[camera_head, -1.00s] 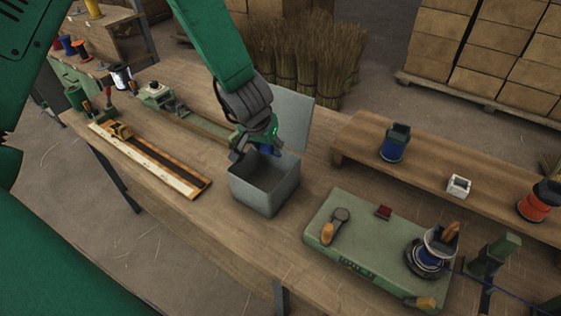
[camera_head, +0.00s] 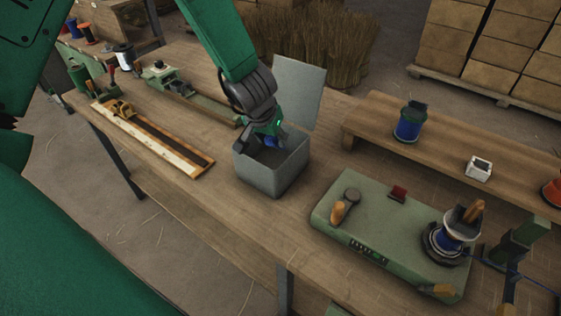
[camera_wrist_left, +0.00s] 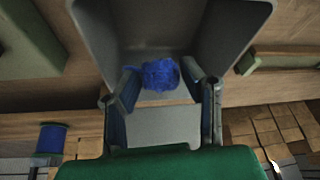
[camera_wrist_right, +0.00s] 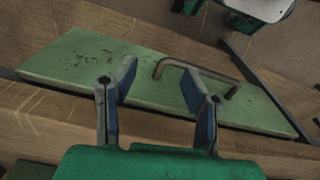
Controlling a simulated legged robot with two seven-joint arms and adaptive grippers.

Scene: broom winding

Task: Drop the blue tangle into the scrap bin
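The scrap bin (camera_head: 273,173) is an open grey box on the workbench, with its lid (camera_head: 298,92) raised at the back. My left gripper (camera_head: 272,142) reaches down into its mouth; the bin's front wall hides part of the fingers. In the left wrist view the fingers (camera_wrist_left: 161,80) stand apart. The blue tangle (camera_wrist_left: 160,74) shows between and just beyond their tips, against the bin's grey inside; I cannot tell whether it touches them. My right gripper (camera_wrist_right: 158,75) is open and empty above a green plate with a bent handle (camera_wrist_right: 195,70).
A green winding base (camera_head: 385,235) with a spool stands right of the bin. A raised wooden shelf (camera_head: 450,140) holds a blue spool (camera_head: 409,122) and a white box (camera_head: 479,168). A wooden strip tray (camera_head: 155,140) lies left. Bare bench lies in front of the bin.

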